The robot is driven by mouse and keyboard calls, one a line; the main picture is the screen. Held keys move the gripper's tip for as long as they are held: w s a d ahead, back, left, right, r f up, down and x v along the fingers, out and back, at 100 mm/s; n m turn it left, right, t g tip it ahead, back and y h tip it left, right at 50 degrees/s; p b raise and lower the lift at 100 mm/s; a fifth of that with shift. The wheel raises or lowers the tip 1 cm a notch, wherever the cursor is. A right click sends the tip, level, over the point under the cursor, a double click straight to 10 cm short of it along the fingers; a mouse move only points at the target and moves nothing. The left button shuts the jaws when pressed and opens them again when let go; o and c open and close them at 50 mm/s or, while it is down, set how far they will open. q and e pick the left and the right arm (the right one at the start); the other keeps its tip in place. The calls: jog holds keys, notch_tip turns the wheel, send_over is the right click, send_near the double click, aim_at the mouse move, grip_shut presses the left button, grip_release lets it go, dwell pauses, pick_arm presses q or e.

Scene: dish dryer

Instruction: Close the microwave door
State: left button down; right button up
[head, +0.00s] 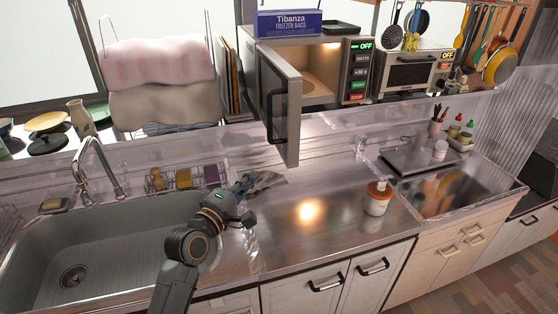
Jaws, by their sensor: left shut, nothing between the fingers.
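The microwave (360,73) stands on the raised shelf behind the counter, with its lit button panel on the right. Its door (279,105) is wide open, hinged on the left and swung out over the counter towards me. The lit, tan interior is visible and looks empty. My left gripper (272,181) is low over the counter, below and left of the door's lower corner, apart from the door. It is shut and empty; the fingertips are small and hard to make out. My right gripper is out of view.
A sink (110,250) lies at the left with a faucet (95,165). A dispenser bottle (377,198) stands on the counter at the right. A toaster oven (408,70) is right of the microwave. A freezer bag box (287,23) sits on top. The middle counter is mostly clear.

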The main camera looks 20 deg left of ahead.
pick_arm(q)
jog(key=p, duration=0.1)
send_near(285, 156)
jog(key=w+a, duration=0.2)
jog(key=w, duration=0.1)
jog(key=shift+w+d+r+p, duration=0.2)
jog(key=shift+w+d+p, duration=0.5)
jog(key=shift+w+d, duration=0.4)
jog(key=shift+w+d+f, duration=0.1)
jog(key=shift+w+d, duration=0.05)
jog(key=shift+d, duration=0.35)
